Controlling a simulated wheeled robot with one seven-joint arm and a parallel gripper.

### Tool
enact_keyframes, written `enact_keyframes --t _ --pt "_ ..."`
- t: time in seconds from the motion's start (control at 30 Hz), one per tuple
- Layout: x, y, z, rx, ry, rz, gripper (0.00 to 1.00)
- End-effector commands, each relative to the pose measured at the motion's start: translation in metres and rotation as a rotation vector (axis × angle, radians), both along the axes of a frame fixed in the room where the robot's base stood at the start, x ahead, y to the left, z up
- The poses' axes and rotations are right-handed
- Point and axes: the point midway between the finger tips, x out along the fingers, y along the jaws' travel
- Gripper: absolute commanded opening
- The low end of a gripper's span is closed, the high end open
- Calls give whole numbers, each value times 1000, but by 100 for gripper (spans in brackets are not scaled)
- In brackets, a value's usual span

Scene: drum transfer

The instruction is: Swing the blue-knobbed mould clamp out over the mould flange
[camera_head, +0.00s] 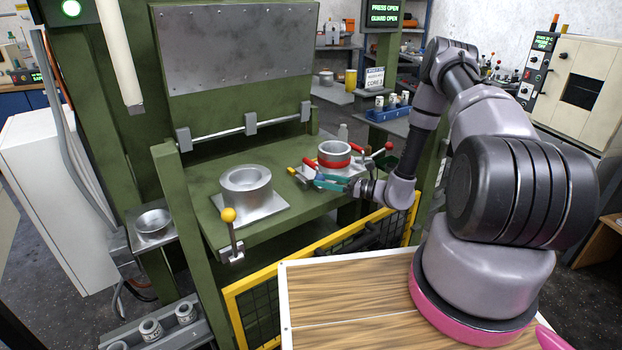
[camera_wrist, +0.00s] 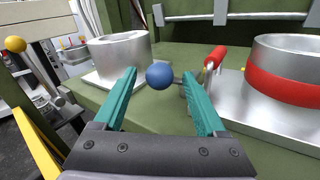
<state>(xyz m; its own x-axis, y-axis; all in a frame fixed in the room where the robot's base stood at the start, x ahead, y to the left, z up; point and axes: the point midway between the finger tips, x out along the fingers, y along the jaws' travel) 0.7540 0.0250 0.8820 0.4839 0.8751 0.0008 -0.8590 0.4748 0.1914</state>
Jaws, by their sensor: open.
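The blue knob (camera_wrist: 160,75) of the mould clamp shows in the wrist view between my fingertips or just beyond them; I cannot tell the exact depth. A short metal rod runs from it to the right, behind my right finger. My gripper (camera_wrist: 159,85) is open with its teal fingers on either side of the knob. The red-banded mould (camera_wrist: 290,92) stands to the right on its metal base, partly cut off. In the head view my gripper (camera_head: 332,182) is in front of that mould (camera_head: 334,149), and the blue knob cannot be made out.
A red-handled clamp (camera_wrist: 216,56) stands close beside the right finger. A plain metal ring mould (camera_wrist: 120,55) sits to the left on the green press table. A yellow-knobbed lever (camera_head: 229,216) is at the table's front edge. A yellow guard rail (camera_head: 300,258) runs below.

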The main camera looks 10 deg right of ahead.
Motion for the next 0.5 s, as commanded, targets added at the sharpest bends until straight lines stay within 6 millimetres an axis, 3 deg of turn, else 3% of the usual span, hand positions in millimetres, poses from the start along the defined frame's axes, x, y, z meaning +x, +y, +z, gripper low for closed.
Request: enact_keyframes --t 0.2,0.5 --pt "17 33 0 0 0 2 73" --pt "25 46 0 0 1 1 73"
